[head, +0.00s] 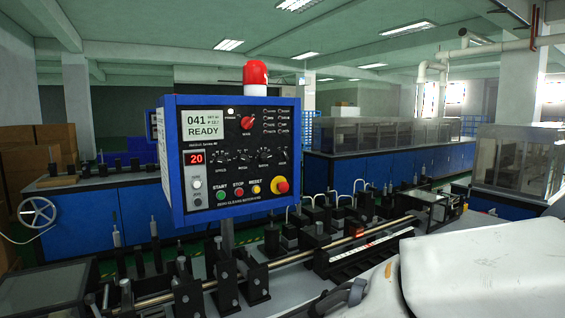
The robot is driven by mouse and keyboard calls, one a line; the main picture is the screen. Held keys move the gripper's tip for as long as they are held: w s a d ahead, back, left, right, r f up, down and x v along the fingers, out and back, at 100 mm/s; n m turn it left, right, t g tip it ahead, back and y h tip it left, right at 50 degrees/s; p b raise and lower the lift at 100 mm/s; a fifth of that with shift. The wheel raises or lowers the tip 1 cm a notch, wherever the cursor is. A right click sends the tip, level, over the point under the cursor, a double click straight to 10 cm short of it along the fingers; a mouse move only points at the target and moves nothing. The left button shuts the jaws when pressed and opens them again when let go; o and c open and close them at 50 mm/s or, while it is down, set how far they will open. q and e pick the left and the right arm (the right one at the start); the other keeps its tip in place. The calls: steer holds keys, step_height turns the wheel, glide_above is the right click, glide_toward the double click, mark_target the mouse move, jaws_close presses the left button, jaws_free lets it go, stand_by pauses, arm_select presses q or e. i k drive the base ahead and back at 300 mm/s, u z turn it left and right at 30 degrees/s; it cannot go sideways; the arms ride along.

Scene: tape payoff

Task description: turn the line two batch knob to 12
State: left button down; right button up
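A blue control panel (176,190) stands left of centre on a post. Its screen (203,125) reads 041 and READY, with smaller text I cannot read surely. A red number display (196,158) shows 20. A row of small black knobs, including one second from right (264,157), runs across the middle; their labels and pointer angles are too small to read surely. A larger red knob (247,123) sits above them. A dark, curved part (342,297) with a white arm link shows at lower right, apparently my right arm; its fingers are not clear. My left gripper is out of view.
A red beacon (255,72) tops the panel. Green, red and yellow buttons and a red stop button (281,186) line its lower face. A long rod (290,258) and black fixtures fill the machine bed below. Blue cabinets (370,176) stand behind.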

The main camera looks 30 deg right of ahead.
mark_target(264, 157)
steer(key=u, duration=0.35)
steer(key=k, duration=0.1)
steer(key=z, duration=1.15)
steer(key=i, duration=0.65)
steer(key=u, duration=0.5)
